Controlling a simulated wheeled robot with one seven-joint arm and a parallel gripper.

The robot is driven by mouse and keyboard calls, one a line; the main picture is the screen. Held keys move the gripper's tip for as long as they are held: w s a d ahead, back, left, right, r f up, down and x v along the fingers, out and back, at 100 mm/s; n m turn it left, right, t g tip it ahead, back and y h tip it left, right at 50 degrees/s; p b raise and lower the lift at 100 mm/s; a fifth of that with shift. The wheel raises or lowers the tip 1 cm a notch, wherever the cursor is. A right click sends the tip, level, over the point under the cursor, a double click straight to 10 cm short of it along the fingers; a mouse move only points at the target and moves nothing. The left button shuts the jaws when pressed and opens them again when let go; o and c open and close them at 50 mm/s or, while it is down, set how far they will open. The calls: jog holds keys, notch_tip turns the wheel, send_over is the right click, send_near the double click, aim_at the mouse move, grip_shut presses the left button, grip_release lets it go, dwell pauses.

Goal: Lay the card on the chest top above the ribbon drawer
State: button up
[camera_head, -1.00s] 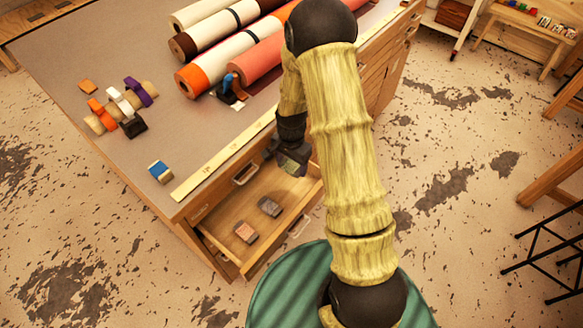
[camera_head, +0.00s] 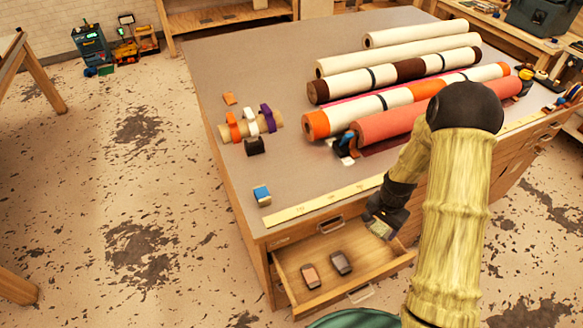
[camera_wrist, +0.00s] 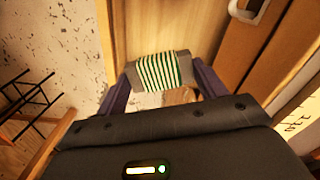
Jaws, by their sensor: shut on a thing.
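My gripper (camera_wrist: 162,78) is shut on a card (camera_wrist: 165,72) wound with green-and-white striped ribbon, its grey ends showing at both fingers. In the head view my gripper (camera_head: 384,218) is over the right part of the open drawer (camera_head: 287,268), just off the chest's front edge. The card shows there only as a small pale patch (camera_head: 380,229). The drawer holds a pinkish-brown piece (camera_head: 311,277) and a dark grey piece (camera_head: 341,263). The chest top (camera_head: 300,190) above the drawer carries a blue-and-white piece (camera_head: 262,195) near its left front corner.
A yellow ruler strip (camera_head: 320,203) lies along the chest's front edge. Several rolls (camera_head: 395,120) lie across the back and right.

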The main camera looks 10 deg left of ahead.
aim_at(380, 228)
notch_tip(380, 228, up, 7)
jog(key=n+p, duration=0.5)
jog(key=p, duration=0.3)
jog(key=shift+s+d+p, duration=0.1)
jog(key=shift+p, duration=0.3)
jog(key=shift+r+n+p, duration=0.6)
jog(key=shift+n+p, duration=0.3)
jog(key=shift+p, duration=0.15)
jog(key=shift+f, duration=0.1)
